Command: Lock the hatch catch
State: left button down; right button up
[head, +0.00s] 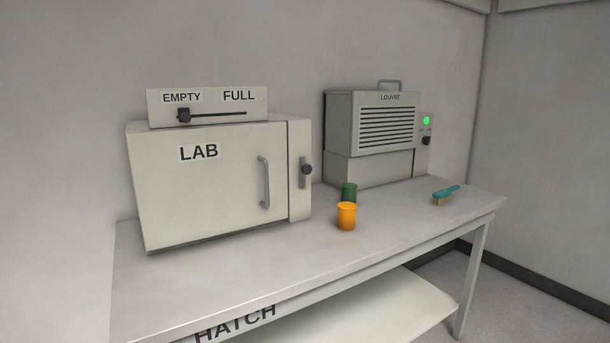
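A black "HATCH" label (235,324) shows at the bottom edge of the head view, on a pale surface below the table's front edge. Most of that surface is cut off by the frame, and no catch can be made out beside the label. A pale box marked "LAB" (199,152) stands on the table. Its door looks shut, with a grey vertical handle (264,183) and a dark knob (307,169) on the strip to the right. Neither of my grippers is in view.
The grey table (270,262) has clear room along its front. An orange cup (346,216), a green cup (349,191) and a teal brush (446,194) stand or lie on it. A slider box (210,106) sits on the LAB box. A louvre unit (385,130) with a green light stands behind.

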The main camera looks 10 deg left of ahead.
aim_at(305, 169)
jog(key=i+l+u, duration=0.2)
jog(key=u, duration=0.15)
jog(key=i+l+u, duration=0.55)
jog(key=u, duration=0.2)
